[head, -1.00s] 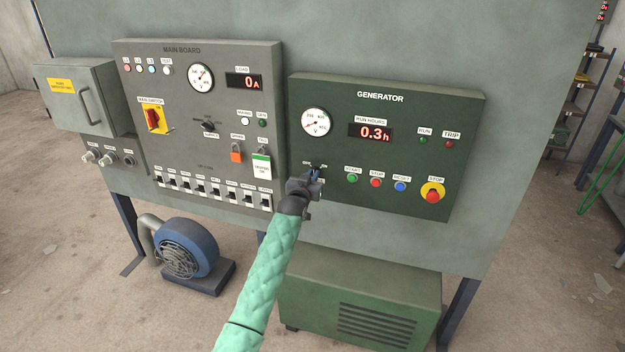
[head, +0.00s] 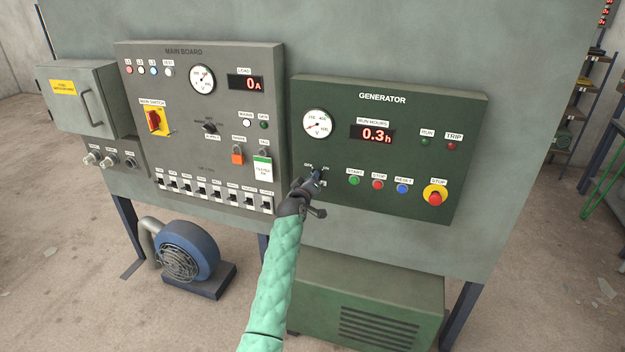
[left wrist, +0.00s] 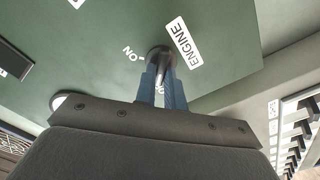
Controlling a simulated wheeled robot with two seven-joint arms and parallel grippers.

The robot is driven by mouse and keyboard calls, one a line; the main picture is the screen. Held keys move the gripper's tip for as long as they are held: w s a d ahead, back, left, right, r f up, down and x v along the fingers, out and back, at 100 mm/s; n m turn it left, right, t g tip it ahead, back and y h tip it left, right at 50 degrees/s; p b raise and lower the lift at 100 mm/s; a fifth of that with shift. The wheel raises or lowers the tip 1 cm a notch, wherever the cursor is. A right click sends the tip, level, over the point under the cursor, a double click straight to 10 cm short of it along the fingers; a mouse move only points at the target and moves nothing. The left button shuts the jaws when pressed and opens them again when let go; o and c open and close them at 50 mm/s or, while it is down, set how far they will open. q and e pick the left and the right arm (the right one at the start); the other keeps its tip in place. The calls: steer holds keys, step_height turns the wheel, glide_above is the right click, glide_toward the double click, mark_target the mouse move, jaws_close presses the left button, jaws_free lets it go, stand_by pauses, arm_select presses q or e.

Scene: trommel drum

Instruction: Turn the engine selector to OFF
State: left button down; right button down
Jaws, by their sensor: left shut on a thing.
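The engine selector is a small dark knob low on the left of the green generator panel, between an OFF label on its left and an ON label on its right. My left gripper (head: 316,176) reaches it from below and covers most of it in the head view. In the left wrist view the knob (left wrist: 160,56) shows between the two blue fingers of my left gripper (left wrist: 163,75), which are shut on its handle. The ENGINE label (left wrist: 183,41) and the ON label (left wrist: 132,53) are readable there. Another label is partly hidden by the fingers. The exact pointer direction is hard to tell.
Start (head: 354,180), stop (head: 378,184) and reset (head: 401,188) buttons sit right of the selector, with a red emergency stop (head: 435,197) beyond. The grey main board (head: 220,150) stands close on the left. A green cabinet (head: 365,300) is below.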

arm_select(q)
steer(key=shift+f, duration=0.2)
steer(key=shift+n, duration=0.3)
arm_select(e)
steer(key=shift+s+f, duration=0.1)
steer(key=shift+s, duration=0.05)
arm_select(q)
steer(key=c, duration=1.5)
jaws_free()
steer(key=shift+r, duration=0.1)
